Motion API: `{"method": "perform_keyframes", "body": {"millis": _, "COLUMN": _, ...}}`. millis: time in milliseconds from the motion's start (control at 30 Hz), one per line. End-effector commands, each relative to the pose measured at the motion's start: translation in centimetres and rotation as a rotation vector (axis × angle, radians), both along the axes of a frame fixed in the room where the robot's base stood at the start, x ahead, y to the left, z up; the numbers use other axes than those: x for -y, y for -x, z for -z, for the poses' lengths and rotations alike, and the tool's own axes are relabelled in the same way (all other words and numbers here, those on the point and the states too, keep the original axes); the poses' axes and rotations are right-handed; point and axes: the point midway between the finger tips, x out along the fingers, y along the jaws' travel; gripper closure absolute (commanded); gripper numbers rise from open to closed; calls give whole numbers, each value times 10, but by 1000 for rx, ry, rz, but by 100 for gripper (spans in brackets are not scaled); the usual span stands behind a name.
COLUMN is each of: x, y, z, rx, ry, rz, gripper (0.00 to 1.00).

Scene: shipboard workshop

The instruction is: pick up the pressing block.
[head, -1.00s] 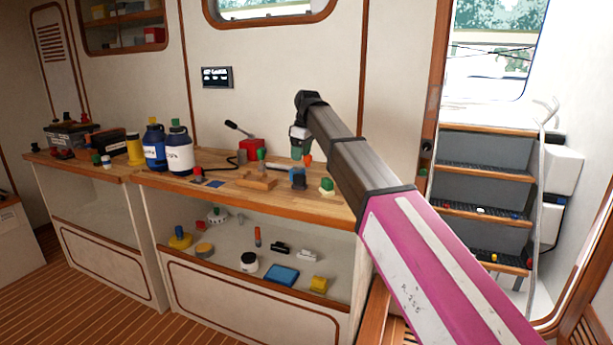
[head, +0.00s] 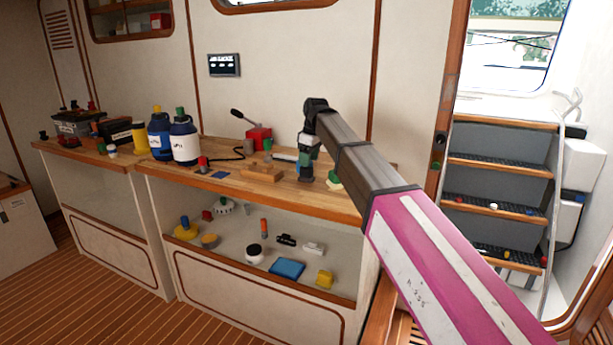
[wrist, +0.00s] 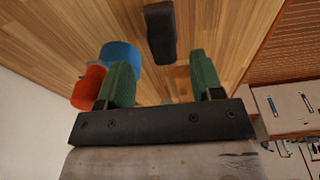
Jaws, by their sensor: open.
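My gripper (head: 308,158) is over the right part of the wooden bench, pointing down, with nothing seen held. In the wrist view its two green fingers (wrist: 157,82) stand wide apart. A dark upright-looking block (wrist: 160,32) shows beyond the gap between them, apart from both; it may be the pressing block, but I cannot tell for sure. A blue round piece (wrist: 122,62) and a red-orange cylinder (wrist: 88,88) are close by the left finger, partly hidden by it.
The wooden bench top (head: 225,186) also holds a tan wooden piece (head: 262,172), a red lever box (head: 259,138), two blue-and-white bottles (head: 185,148) and a green-topped piece (head: 334,182) beside my arm. A shelf below holds a blue box (head: 287,268) and other small items.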

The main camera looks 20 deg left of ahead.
Motion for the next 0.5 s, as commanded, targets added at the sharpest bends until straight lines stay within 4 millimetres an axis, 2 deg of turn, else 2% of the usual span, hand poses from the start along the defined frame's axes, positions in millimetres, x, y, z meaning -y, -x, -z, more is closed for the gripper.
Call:
{"method": "perform_keyframes", "body": {"millis": 233, "x": -7, "y": 3, "z": 34, "rx": -1, "ry": 1, "rz": 0, "gripper": 40}}
{"method": "perform_keyframes", "body": {"millis": 333, "x": -8, "y": 2, "z": 40, "rx": -1, "ry": 1, "rz": 0, "gripper": 40}}
{"method": "perform_keyframes", "body": {"millis": 500, "x": -8, "y": 2, "z": 40, "rx": 0, "ry": 1, "rz": 0, "gripper": 40}}
